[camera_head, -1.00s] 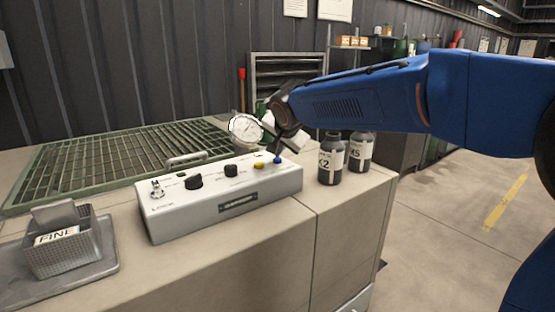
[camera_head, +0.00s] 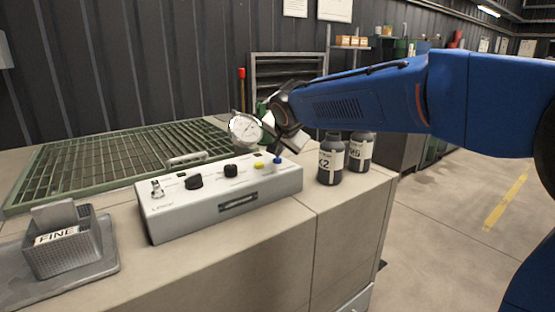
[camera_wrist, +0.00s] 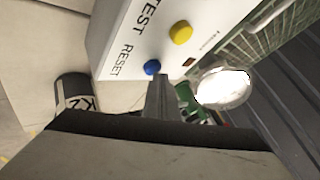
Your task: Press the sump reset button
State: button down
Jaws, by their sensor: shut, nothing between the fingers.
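The white control box (camera_head: 225,195) stands on the bench, with dark knobs, a yellow button (camera_head: 259,165) and a blue button (camera_head: 278,160) on its top. In the wrist view the blue button (camera_wrist: 152,67) sits beside the printed word RESET, and the yellow button (camera_wrist: 180,32) is by TEST. My gripper (camera_wrist: 159,82) is shut and empty, its tips just below the blue button in that view. Whether they touch it cannot be told. In the head view the wrist is above the box's right end, and the fingers are hard to make out.
A round gauge (camera_head: 244,128) stands just behind the box, close to my wrist. Dark labelled bottles (camera_head: 331,160) stand to its right. A green grate (camera_head: 100,160) lies behind, and a mesh basket (camera_head: 70,250) marked FINE is at the left front.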

aim_at(278, 160)
jog(key=shift+r, duration=0.75)
jog(key=shift+r, duration=2.5)
jog(key=s+d+f+n+g, duration=0.1)
jog(key=s+d+f, duration=0.2)
jog(key=s+d, duration=0.3)
jog(key=s+d+f+n+h, duration=0.1)
jog(key=s+d+f, duration=0.1)
jog(key=s+d, duration=0.45)
jog(key=s+d+f+n+g, duration=0.1)
jog(key=s+d+f, duration=0.2)
jog(key=s+d, duration=0.35)
jog(key=s+d+f+n+g, duration=0.1)
jog(key=s+d+f+n, duration=0.1)
jog(key=s+f, duration=0.5)
jog(key=s+d+f+n+g, duration=0.1)
jog(key=s+d+f, duration=0.4)
jog(key=s, duration=1.1)
notch_tip(278, 160, down, 4)
jog(key=shift+s+d+r+n+h, duration=0.2)
jog(key=shift+d+n+h, duration=0.1)
jog(key=shift+n, duration=0.2)
